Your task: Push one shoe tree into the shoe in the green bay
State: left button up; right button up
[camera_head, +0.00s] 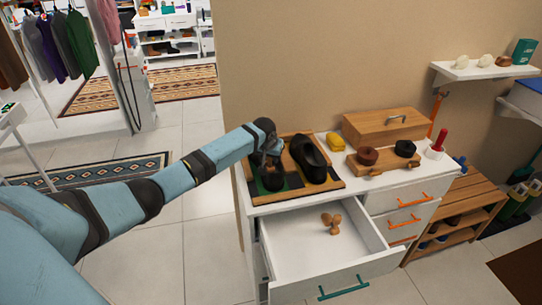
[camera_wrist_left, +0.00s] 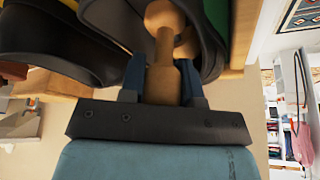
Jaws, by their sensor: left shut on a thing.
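My left gripper (camera_head: 270,160) is over the left part of the wooden tray on the cabinet top. In the left wrist view its blue fingers (camera_wrist_left: 161,80) are shut on a light wooden shoe tree (camera_wrist_left: 163,55). The tree's front reaches into the opening of a black shoe (camera_wrist_left: 207,30); how deep it sits is hidden. This shoe (camera_head: 272,183) lies in the green bay (camera_head: 256,189), partly covered by my gripper. A second black shoe (camera_head: 307,160) lies to its right. Another wooden shoe tree (camera_head: 332,222) lies in the open drawer. My right gripper is not in view.
The white drawer (camera_head: 300,262) stands pulled out below the tray (camera_head: 335,186). A wooden box (camera_head: 383,125), a yellow thing (camera_head: 335,141), a board with two round tins (camera_head: 385,165) and a red-handled thing (camera_head: 438,145) stand right of the tray. The wall is behind.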

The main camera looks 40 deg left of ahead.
pick_arm(q)
jog(key=shift+a+f, duration=0.2)
jog(key=shift+a, duration=0.15)
jog(key=o, duration=0.7)
jog(key=shift+f, duration=0.1)
jog(key=shift+c, duration=0.9)
jog(key=shift+w+r+p, duration=0.2)
jog(key=shift+r+p, duration=0.45)
jog(key=shift+p, duration=0.2)
jog(key=o, duration=0.3)
jog(key=shift+w+a+r+p, duration=0.2)
jog(key=shift+r+p, duration=0.2)
jog(key=shift+p, duration=0.3)
notch_tip(320, 180, up, 6)
jog(key=p, duration=0.5)
jog(key=shift+d+r, duration=0.2)
jog(key=shift+d, duration=0.05)
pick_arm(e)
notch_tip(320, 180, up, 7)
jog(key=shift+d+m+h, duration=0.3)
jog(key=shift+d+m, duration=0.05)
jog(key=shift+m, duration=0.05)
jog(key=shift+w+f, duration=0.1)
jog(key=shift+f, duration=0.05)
